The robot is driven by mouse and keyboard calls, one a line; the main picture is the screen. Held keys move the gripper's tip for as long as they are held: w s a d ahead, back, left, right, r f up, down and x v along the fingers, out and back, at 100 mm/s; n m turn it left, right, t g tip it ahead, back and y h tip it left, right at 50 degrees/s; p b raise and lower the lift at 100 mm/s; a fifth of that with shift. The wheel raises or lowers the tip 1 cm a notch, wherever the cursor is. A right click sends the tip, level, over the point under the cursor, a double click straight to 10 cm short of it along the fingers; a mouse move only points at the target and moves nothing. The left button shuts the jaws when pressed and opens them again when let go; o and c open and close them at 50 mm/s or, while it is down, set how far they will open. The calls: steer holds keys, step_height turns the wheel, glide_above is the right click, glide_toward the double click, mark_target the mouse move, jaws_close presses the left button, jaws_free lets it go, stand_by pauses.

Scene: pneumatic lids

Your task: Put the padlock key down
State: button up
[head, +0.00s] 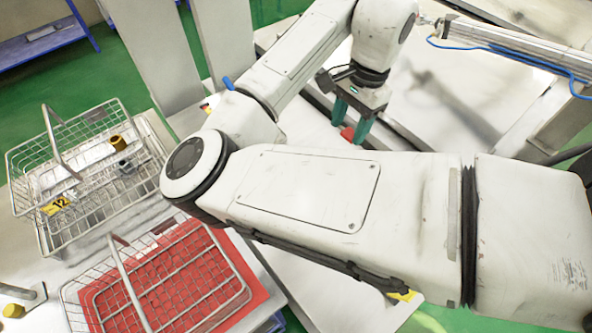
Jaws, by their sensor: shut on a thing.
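My gripper (350,123) has teal fingers and points down over a pale surface right of the picture's middle, beyond my forearm. It is shut on a small red thing (347,133) at its fingertips, taken to be the padlock key. Only a little of the red thing shows, so its shape is unclear. I cannot tell whether it touches the surface below. No other key is recognisable in view.
A wire basket (60,150) with small brass and grey fittings and a yellow "12" tag (56,205) stands at left. Another wire basket (226,262) with a red bottom is below it. A metal cylinder with a blue hose (510,62) lies at upper right.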

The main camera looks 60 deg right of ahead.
steer(key=shift+f+b, duration=2.15)
steer(key=shift+f, duration=7.35)
steer(key=shift+s+f, duration=0.1)
steer(key=o, duration=0.8)
